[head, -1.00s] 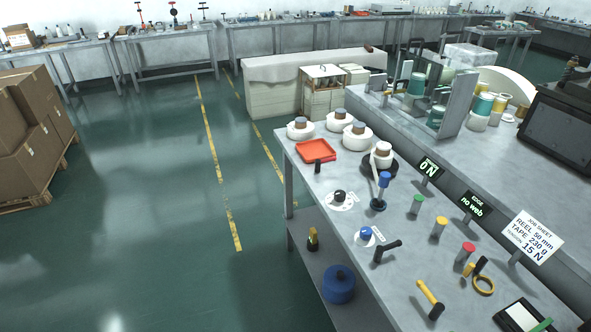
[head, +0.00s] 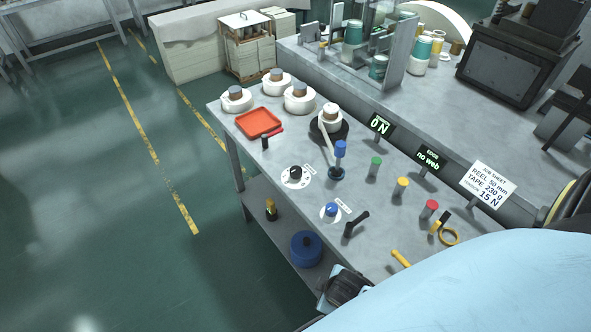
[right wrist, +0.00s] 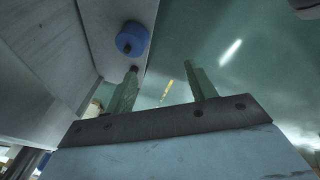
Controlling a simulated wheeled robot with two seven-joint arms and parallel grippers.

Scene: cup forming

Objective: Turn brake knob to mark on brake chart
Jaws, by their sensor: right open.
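Two knobs stand on white dials on the grey bench in the head view: a black knob (head: 295,172) and, nearer, a blue knob (head: 331,209). Their small labels are too small to read, so I cannot tell which is the brake knob or pick out a brake chart. The job sheet (head: 488,184) reads reel 50 mm, tape 230 g, 15 N. A display (head: 379,124) reads 0 N. My right gripper (right wrist: 163,70) is open and empty in its wrist view, with the floor beyond its fingers. My left gripper is not in view.
The bench (head: 270,165) holds white reels, a red tray (head: 259,123), a tape arm with a blue top (head: 340,150), coloured posts and a black lever (head: 355,223). A blue drum (head: 306,248) sits on the lower shelf. My light blue arm covers the bottom right.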

